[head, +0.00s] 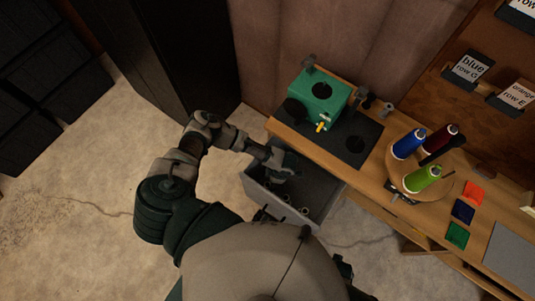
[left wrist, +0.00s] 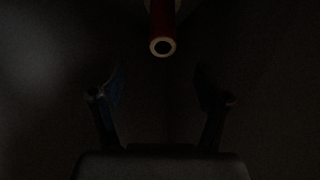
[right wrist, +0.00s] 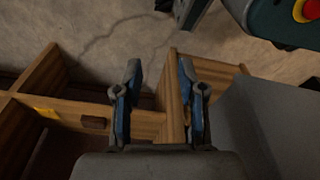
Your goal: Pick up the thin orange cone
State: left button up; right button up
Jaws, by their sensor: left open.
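My left gripper (head: 281,166) reaches into the open grey drawer (head: 326,213) below the bench. In the left wrist view the gripper (left wrist: 160,100) is open, with nothing between its fingers. A thin dark-red tube-like thing (left wrist: 163,22) with a pale ring-shaped end lies beyond the fingertips, near the top centre and apart from them. It may be the thin orange cone, but the dim light hides its true colour. My right gripper (right wrist: 158,95) is open and empty in the right wrist view, over a wooden divider.
A green box (head: 320,95) stands on the bench above the drawer. A round wooden stand (head: 440,188) holds blue (head: 408,144), dark-red (head: 440,139) and green (head: 421,179) spools. The drawer walls are close around my left gripper. A wooden compartment frame (right wrist: 80,118) lies near my right gripper.

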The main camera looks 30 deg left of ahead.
aim_at(267, 186)
pick_arm(q)
jog(key=x, duration=0.3)
jog(key=b+x, duration=0.1)
jog(key=x, duration=0.5)
jog(key=shift+d+f+b, duration=0.15)
jog(key=shift+d+b, duration=0.15)
jog(key=shift+d, duration=0.05)
jog(key=shift+s+a+f, duration=0.1)
jog(key=shift+a+f, duration=0.05)
jog(key=shift+f, duration=0.1)
jog(key=shift+a, duration=0.15)
pick_arm(e)
jog(key=r, duration=0.1)
jog(key=w+r, duration=0.1)
jog(key=r, duration=0.1)
jog(key=w+r, duration=0.1)
jog(key=shift+w+a+r, duration=0.15)
jog(key=shift+r, duration=0.1)
pick_arm(q)
jog(key=c, duration=1)
jog(key=shift+d, duration=0.2)
jog(key=shift+c, duration=1)
pick_arm(e)
jog(key=shift+d+f, duration=0.1)
jog(key=shift+d, duration=0.1)
